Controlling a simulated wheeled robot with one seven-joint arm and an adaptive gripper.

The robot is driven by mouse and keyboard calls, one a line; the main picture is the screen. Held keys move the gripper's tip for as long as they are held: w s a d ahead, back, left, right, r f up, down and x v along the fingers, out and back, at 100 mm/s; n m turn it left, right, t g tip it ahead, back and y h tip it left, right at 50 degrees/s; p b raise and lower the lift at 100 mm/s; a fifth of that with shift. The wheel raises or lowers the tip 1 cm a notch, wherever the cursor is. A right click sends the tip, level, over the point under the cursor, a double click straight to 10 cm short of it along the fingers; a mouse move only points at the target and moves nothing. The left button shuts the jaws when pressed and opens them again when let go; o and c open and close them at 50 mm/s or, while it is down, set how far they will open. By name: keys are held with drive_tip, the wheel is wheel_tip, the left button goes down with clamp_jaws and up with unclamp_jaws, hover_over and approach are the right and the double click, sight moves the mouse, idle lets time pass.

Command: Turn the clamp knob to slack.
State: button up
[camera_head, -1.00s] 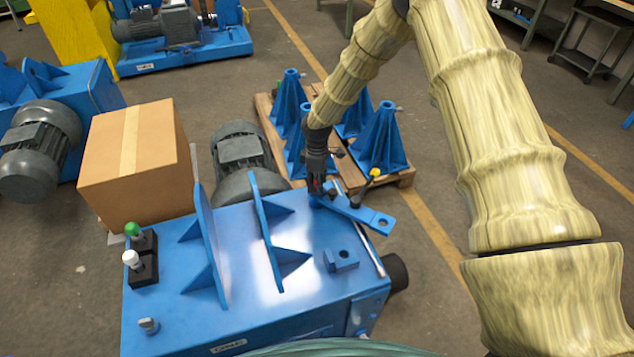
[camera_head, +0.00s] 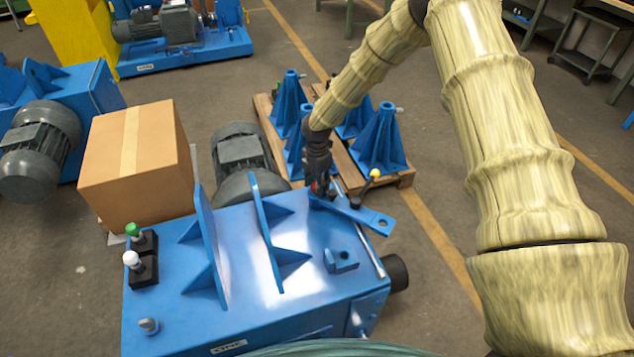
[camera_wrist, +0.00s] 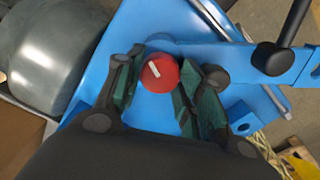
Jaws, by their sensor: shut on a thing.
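The clamp knob (camera_wrist: 160,73) is red and round with a white mark, in the wrist view. The mark runs diagonally, from upper left to lower right. My gripper (camera_wrist: 157,82) has one finger on each side of the knob and is shut on it. In the head view my gripper (camera_head: 320,190) points down at the far right corner of the blue machine, and the knob is mostly hidden there. A blue flat arm (camera_head: 362,213) extends to the right from beside the knob.
The blue machine housing (camera_head: 290,312) carries upright plates (camera_head: 268,235) and a blue block (camera_head: 341,261). A lever with a yellow ball (camera_head: 375,173) stands close right of my gripper. A motor (camera_head: 241,160) lies behind, and a pallet with blue stands (camera_head: 380,145) is beyond.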

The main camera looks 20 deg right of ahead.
drive_tip(key=shift+n, duration=1)
drive_tip(key=o, duration=0.7)
drive_tip(key=shift+o, duration=0.2)
wheel_tip(320, 180, up, 12)
idle(0.3)
